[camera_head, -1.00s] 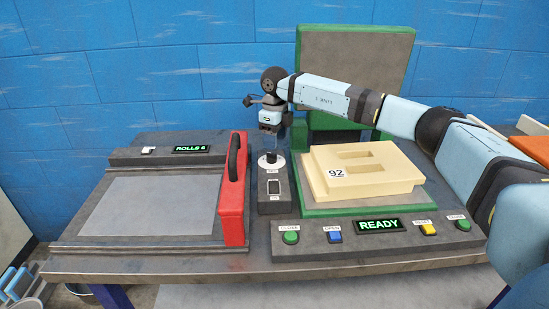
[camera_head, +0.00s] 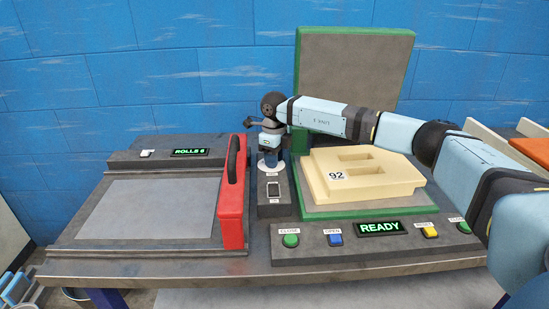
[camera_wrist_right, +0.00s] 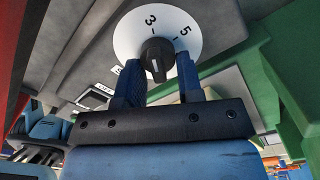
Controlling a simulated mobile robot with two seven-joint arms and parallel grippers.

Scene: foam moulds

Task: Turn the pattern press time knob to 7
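The press time knob (camera_wrist_right: 156,56) is black with a white pointer line, on a white dial (camera_wrist_right: 180,24) marked 3 and 5. In the right wrist view its line points toward the bottom of the picture. My right gripper (camera_wrist_right: 158,64) is open, with one blue finger on each side of the knob and gaps to it; I cannot tell whether the fingertips reach around it. In the head view my right gripper (camera_head: 271,158) points down over the dial (camera_head: 270,166) and hides the knob.
Right of the knob panel is the press with its raised green-edged lid (camera_head: 355,70), a cream foam mould (camera_head: 362,175) marked 92 and a READY display (camera_head: 380,227). A red bar (camera_head: 232,205) with a black handle stands close on the left.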

